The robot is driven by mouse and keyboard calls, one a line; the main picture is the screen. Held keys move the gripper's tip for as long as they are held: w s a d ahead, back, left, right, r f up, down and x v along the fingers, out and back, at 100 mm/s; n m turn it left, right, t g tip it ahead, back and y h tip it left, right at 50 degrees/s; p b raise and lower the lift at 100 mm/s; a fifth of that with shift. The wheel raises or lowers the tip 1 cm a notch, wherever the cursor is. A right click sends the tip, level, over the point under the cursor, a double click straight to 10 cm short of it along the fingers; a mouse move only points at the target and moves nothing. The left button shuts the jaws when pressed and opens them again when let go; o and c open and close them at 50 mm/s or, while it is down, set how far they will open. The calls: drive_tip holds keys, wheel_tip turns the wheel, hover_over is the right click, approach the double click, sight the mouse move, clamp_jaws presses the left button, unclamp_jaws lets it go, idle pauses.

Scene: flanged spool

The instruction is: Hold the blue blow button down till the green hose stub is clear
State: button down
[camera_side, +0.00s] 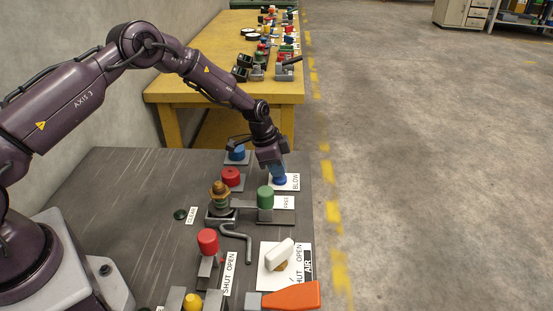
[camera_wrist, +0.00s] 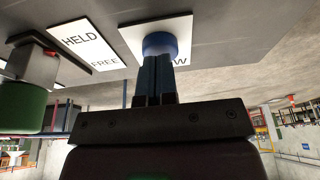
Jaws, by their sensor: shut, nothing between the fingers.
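The blue blow button (camera_side: 279,181) stands on a white plate marked BLOW near the right edge of the dark bench. My gripper (camera_side: 276,174) is shut and empty, pointing down onto it. In the wrist view my fingertips (camera_wrist: 158,60) meet the blue button (camera_wrist: 160,42) and cover part of it. I cannot tell how far it is pressed. A brass fitting with greenish bands (camera_side: 219,201), perhaps the hose stub, stands upright left of a green cylinder (camera_side: 265,197) marked FREE. A dark green dome (camera_side: 180,214) beside a CLEAR label looks unlit.
A red knob (camera_side: 231,177) and another blue knob (camera_side: 237,154) stand left of my gripper. Nearer are a bent grey rod (camera_side: 237,239), a red knob (camera_side: 208,241), a white AIR handle (camera_side: 280,254) and an orange lever (camera_side: 290,297). The bench's left part is clear.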

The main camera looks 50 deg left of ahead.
drive_tip(key=shift+f, duration=0.1)
wheel_tip(320, 180, down, 2)
drive_tip(key=shift+f, duration=0.1)
drive_tip(key=shift+s, duration=0.1)
idle(0.3)
drive_tip(key=shift+s+a+f, duration=0.1)
drive_tip(key=shift+s+f, duration=0.05)
idle(2.4)
idle(0.3)
drive_tip(key=r, duration=0.4)
drive_tip(key=shift+w+r, duration=0.2)
drive_tip(key=shift+w, duration=0.2)
drive_tip(key=v, duration=1)
drive_tip(key=shift+r, duration=0.4)
drive_tip(key=shift+w, duration=0.1)
